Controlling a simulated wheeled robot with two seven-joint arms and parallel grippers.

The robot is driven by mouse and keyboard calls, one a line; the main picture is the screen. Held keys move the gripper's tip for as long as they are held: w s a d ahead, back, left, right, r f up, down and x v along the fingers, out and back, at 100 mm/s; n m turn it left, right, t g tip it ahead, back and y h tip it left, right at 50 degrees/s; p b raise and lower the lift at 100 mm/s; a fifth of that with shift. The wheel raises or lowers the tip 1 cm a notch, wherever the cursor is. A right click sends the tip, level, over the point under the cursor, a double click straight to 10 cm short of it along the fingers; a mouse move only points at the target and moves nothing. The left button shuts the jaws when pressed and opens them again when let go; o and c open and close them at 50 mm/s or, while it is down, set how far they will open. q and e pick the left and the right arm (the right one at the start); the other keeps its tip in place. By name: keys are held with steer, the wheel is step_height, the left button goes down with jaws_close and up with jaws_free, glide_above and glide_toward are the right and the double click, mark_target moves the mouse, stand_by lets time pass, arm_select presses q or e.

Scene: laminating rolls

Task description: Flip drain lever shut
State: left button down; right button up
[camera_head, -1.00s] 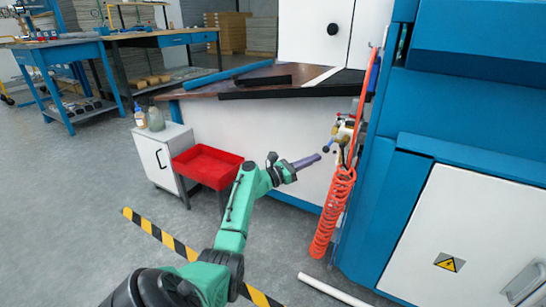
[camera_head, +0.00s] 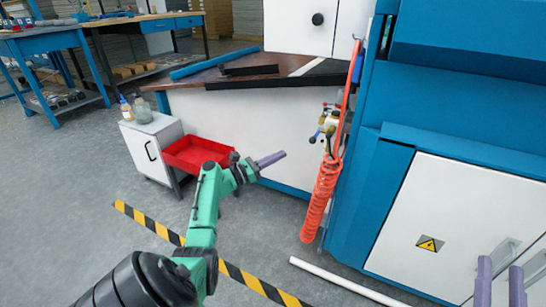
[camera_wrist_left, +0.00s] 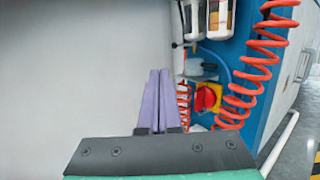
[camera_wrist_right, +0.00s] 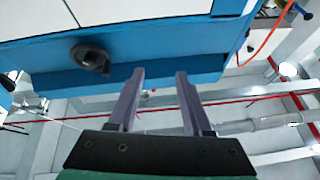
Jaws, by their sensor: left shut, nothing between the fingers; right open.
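The air unit (camera_head: 329,122), with brass-coloured parts and a small dark blue knob (camera_head: 314,139) on its left, hangs beside the blue machine. I cannot tell for certain which part is the drain lever or how it is set. My left gripper (camera_head: 284,155) is shut and empty, left of and below that knob with a gap between. My right gripper (camera_head: 499,264) is open and empty at lower right, before the white machine door.
An orange coiled hose (camera_head: 321,198) hangs below the air unit. A red tray (camera_head: 197,153) and white cabinet (camera_head: 150,148) stand behind my left arm. Striped tape (camera_head: 235,272) and a white pipe (camera_head: 340,280) lie on the floor. The right wrist view shows a black knob (camera_wrist_right: 90,59).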

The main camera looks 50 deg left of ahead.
arm_select(q)
steer(key=shift+s+a+f, duration=0.15)
steer(key=shift+s+a, duration=0.2)
steer(key=shift+s, duration=0.3)
arm_select(e)
steer(key=shift+g, duration=0.6)
steer(key=f, duration=0.4)
steer(key=shift+s+a, duration=0.15)
steer(key=shift+a, duration=0.05)
